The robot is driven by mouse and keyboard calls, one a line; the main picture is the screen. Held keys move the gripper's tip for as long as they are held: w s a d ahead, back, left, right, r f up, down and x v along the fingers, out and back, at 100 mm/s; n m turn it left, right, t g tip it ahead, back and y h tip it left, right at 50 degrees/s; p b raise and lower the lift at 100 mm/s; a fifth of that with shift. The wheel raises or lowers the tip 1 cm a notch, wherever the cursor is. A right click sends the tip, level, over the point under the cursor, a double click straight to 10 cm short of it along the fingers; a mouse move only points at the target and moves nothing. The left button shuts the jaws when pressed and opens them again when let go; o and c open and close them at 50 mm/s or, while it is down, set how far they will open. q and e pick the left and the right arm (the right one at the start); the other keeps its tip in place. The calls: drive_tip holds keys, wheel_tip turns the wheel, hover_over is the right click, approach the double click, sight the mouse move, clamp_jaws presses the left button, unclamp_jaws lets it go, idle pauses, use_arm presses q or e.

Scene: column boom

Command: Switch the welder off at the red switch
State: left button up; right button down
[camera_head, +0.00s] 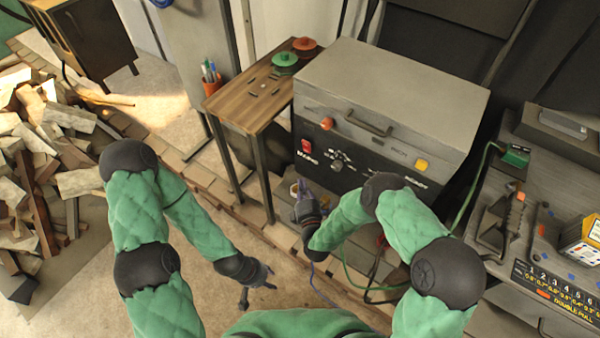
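The welder (390,92) is a large grey box with a dark front panel, right of the picture's middle. Its red switch (307,146) is small and sits at the left end of the front panel, facing me. My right gripper (299,188) is a little below the red switch, in front of the panel's lower left, and looks apart from the switch. It is small and dark here, so I cannot tell whether its fingers are open. My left gripper (260,291) is lower, over the floor, with its fingers spread and empty.
A narrow wooden table (245,98) with green and red round items stands left of the welder. A workbench (540,200) with tools is at the right. Cables (370,290) hang below the welder. Split firewood (50,150) lies at the left. Some floor is clear between.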

drive_tip(key=shift+s+d+f, duration=0.1)
drive_tip(key=shift+s+d, duration=0.05)
drive_tip(key=shift+s, duration=0.4)
drive_tip(key=shift+s+d+f, duration=0.1)
drive_tip(key=shift+s, duration=0.4)
drive_tip(key=s+d+f+m+g, duration=0.4)
drive_tip(key=s+f+m+g, duration=0.2)
drive_tip(key=f+m+g, duration=0.3)
drive_tip(key=s+d+f+m+g, duration=0.1)
drive_tip(key=s+m+g, duration=0.3)
drive_tip(key=s, duration=0.6)
drive_tip(key=s+d+f+m+g+y, duration=0.1)
drive_tip(key=s+m+g, duration=0.3)
drive_tip(key=s+m, duration=0.5)
drive_tip(key=shift+s+d, duration=0.5)
drive_tip(key=shift+d, duration=0.1)
